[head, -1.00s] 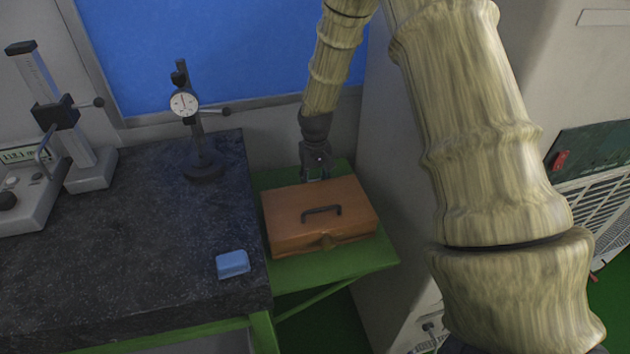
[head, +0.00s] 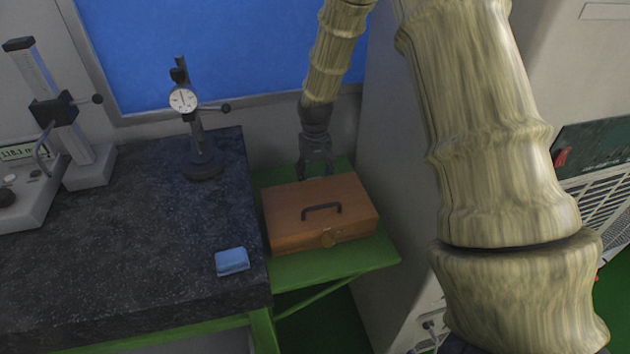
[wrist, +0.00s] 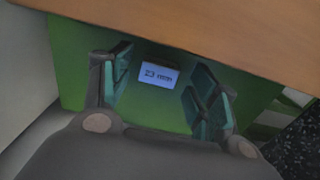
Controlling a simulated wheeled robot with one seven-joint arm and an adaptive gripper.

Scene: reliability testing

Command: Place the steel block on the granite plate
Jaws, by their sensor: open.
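The steel block (wrist: 158,76), small with a pale face marked with dark print ending in "mm", sits on the green shelf (wrist: 75,75) in the wrist view. My gripper (wrist: 160,63) is open, with its teal-padded fingers on either side of the block and gaps left between. In the head view my gripper (head: 314,172) points down behind the wooden case, and the block is hidden there. The granite plate (head: 130,240) is the dark speckled slab at the left.
A brown wooden case (head: 290,220) with a dark handle stands on the green shelf (head: 330,268), close in front of my gripper. On the granite are a blue item (head: 232,261), a dial gauge stand (head: 203,165) and a height gauge (head: 90,170). The granite's middle is clear.

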